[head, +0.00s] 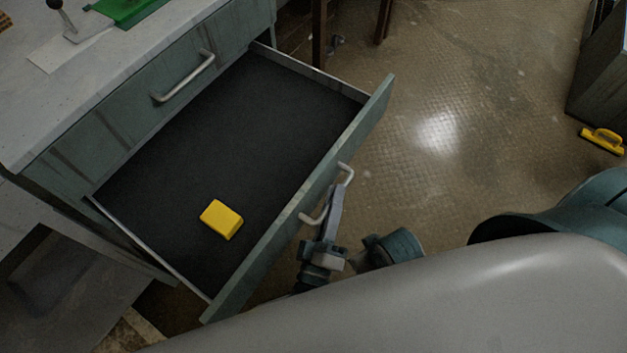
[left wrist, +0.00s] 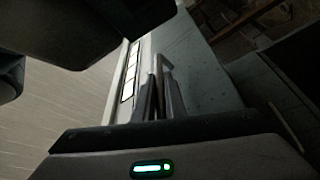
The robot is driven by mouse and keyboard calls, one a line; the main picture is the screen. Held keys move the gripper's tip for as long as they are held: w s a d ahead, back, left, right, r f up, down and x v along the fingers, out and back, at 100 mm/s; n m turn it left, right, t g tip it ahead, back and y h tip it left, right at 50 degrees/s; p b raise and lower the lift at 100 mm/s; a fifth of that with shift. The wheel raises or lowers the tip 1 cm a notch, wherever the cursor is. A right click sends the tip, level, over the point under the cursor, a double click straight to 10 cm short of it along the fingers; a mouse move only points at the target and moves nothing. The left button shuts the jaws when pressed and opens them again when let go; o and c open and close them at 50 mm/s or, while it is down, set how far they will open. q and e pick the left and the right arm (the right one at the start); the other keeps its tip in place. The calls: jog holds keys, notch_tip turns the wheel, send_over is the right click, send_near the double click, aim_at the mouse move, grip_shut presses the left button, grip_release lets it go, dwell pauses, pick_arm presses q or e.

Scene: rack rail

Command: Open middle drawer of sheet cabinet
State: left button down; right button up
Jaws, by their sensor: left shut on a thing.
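The middle drawer (head: 290,238) of the grey-green sheet cabinet (head: 108,118) stands pulled far out, its dark inside in plain view. A yellow block (head: 221,219) lies in it toward the near left. My left gripper (head: 336,192) is shut on the drawer's pale bar handle (head: 345,174), at the outside of the drawer front. The left wrist view shows the gripper's fingers (left wrist: 160,97) at the handle, close to the drawer front (left wrist: 195,70). The handle's middle is partly hidden by the fingers. My right gripper is in neither view.
An upper drawer with its own handle (head: 183,78) is closed above the open one. A green item (head: 125,10) and a small lever tool (head: 72,28) are on the cabinet top. A yellow tool (head: 603,140) lies at the far right. The patterned floor beyond the drawer is mostly clear.

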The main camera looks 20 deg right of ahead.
pick_arm(q)
jog(key=shift+s+d, duration=0.8)
jog(key=shift+s, duration=0.3)
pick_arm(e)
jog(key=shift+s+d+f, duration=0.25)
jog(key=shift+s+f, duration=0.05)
pick_arm(q)
jog(key=c, duration=1.8)
grip_release()
